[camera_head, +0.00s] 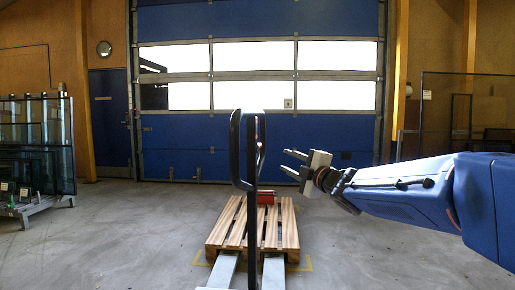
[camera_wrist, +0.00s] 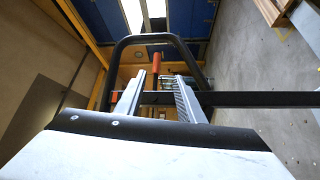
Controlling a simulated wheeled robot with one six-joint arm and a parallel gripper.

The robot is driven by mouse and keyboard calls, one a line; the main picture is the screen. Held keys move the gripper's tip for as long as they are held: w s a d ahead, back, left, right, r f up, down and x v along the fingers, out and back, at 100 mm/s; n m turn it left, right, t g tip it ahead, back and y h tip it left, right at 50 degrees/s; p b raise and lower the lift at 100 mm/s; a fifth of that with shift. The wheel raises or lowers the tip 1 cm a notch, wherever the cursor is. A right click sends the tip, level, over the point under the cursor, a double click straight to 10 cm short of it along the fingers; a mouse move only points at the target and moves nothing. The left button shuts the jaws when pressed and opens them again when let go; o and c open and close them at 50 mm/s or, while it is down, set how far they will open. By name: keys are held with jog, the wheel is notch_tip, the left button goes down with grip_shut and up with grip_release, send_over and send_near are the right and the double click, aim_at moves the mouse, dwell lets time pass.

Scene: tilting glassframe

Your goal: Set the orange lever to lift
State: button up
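An orange lever (camera_wrist: 156,62) stands inside the black loop handle (camera_wrist: 172,38) of a pallet truck in the wrist view. My gripper (camera_wrist: 159,77) is open, and the lever shows in the gap between its fingers, toward their tips. I cannot tell whether they touch. Another orange part (camera_wrist: 113,97) shows left of the fingers. In the head view the loop handle (camera_head: 235,150) stands upright, and my gripper (camera_head: 284,160) is open just right of it, fingers pointing left. The lever is too small to make out clearly there.
A wooden pallet (camera_head: 225,230) lies on the truck's forks, with a red part (camera_head: 266,197) near the handle post. A glass rack (camera_head: 38,150) stands at left. A blue and white door (camera_head: 180,150) closes the back. The concrete floor around the pallet is open.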

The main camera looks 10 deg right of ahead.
jog(key=shift+n+y, duration=0.7)
jog(key=shift+y, duration=0.1)
jog(key=x, duration=1.8)
jog(key=shift+a+r, duration=0.2)
jog(key=shift+a, duration=0.05)
grip_shut()
jog(key=shift+a, duration=0.1)
